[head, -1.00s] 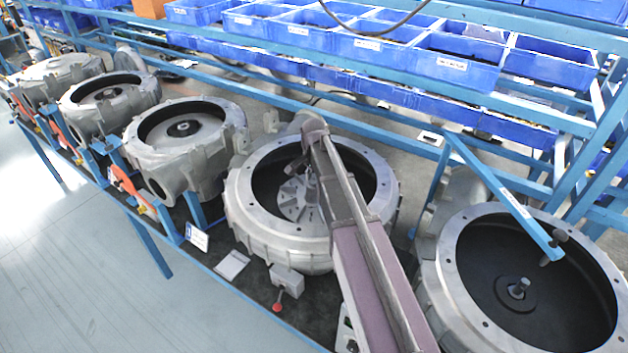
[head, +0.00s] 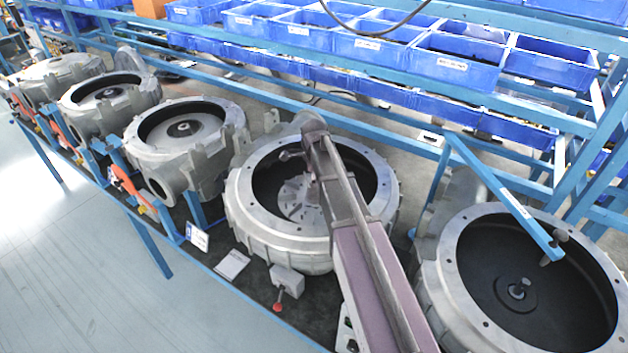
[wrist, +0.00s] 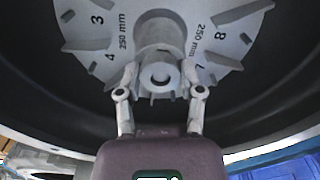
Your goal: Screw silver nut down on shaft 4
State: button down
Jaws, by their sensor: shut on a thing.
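In the wrist view my gripper (wrist: 160,82) has its two fingers on either side of the silver nut (wrist: 159,70), shut on it. The nut is a small light-grey ring with a dark round centre, at the middle of a numbered grey disc (wrist: 93,42). I cannot tell how far down the shaft it sits. In the head view my arm reaches into the fourth blower housing from the left (head: 250,222). Part of the grey disc (head: 292,198) shows inside it. The nut and shaft are hidden there behind my arm.
An open housing (head: 446,285) with a bare shaft (head: 519,289) stands at right. Another housing (head: 205,165) stands at left. A blue frame (head: 430,150) and blue bins (head: 455,67) run behind. A small red-knobbed lever (head: 278,305) is in front.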

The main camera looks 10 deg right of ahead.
jog(key=m, duration=0.6)
jog(key=shift+s+d+f, duration=0.1)
jog(key=shift+s+d, duration=0.05)
jog(key=m, duration=0.5)
jog(key=shift+s+m, duration=0.1)
jog(key=shift+m, duration=0.2)
jog(key=shift+c, duration=2.4)
grip_release()
jog(key=shift+w, duration=0.25)
